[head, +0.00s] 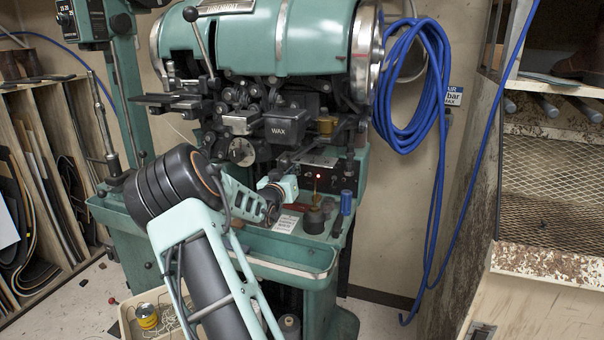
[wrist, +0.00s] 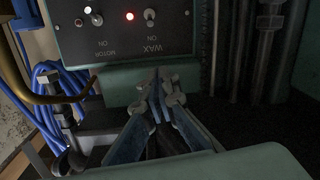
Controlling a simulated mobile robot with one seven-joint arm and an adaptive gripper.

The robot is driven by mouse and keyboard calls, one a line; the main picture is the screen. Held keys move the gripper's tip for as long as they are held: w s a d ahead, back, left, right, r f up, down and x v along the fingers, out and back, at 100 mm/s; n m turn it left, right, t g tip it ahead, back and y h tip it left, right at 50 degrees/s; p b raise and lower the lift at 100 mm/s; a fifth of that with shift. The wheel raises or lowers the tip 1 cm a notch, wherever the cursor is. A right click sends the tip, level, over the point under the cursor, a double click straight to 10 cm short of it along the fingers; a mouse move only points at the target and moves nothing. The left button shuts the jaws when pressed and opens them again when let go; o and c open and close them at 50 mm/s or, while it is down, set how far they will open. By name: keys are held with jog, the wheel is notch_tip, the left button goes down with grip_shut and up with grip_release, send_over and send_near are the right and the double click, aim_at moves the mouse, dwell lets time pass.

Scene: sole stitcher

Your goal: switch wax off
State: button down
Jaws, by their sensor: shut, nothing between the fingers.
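The dark control panel (wrist: 125,35) appears upside down across the top of the wrist view. Its WAX toggle switch (wrist: 150,17) is a small metal lever beside a lit red lamp (wrist: 130,16). The lever's exact tilt is hard to tell. My gripper (wrist: 156,88) is shut and empty, its fingertips together below the panel in the picture and apart from the WAX switch. In the head view, the control panel (head: 335,172) with its glowing red lamp (head: 318,176) is on the green machine, just right of my wrist; my fingertips are not clearly visible there.
A MOTOR toggle (wrist: 97,19) is near the WAX switch, with a white light beside it. The WAX box (head: 287,127) is above the panel. A blue-capped bottle (head: 346,201) and dark pot (head: 314,219) stand near my wrist. Blue hose (head: 412,90) hangs right.

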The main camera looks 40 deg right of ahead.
jog(key=shift+d, duration=0.1)
send_over(308, 174)
jog(key=w+a, duration=0.1)
jog(key=shift+s+a+f+b, duration=0.2)
jog(key=shift+f, duration=0.5)
jog(key=shift+s+a+f+b, duration=0.2)
jog(key=shift+s+f+b, duration=0.05)
jog(key=shift+f, duration=0.45)
jog(key=shift+s+a+f+b, duration=0.2)
jog(key=shift+f, duration=0.5)
jog(key=f+b, duration=0.1)
jog(key=b, duration=0.1)
jog(key=shift+s+a+f+b, duration=0.15)
jog(key=shift+a+f+b, duration=0.15)
jog(key=shift+f+b, duration=0.1)
jog(key=shift+r, duration=0.25)
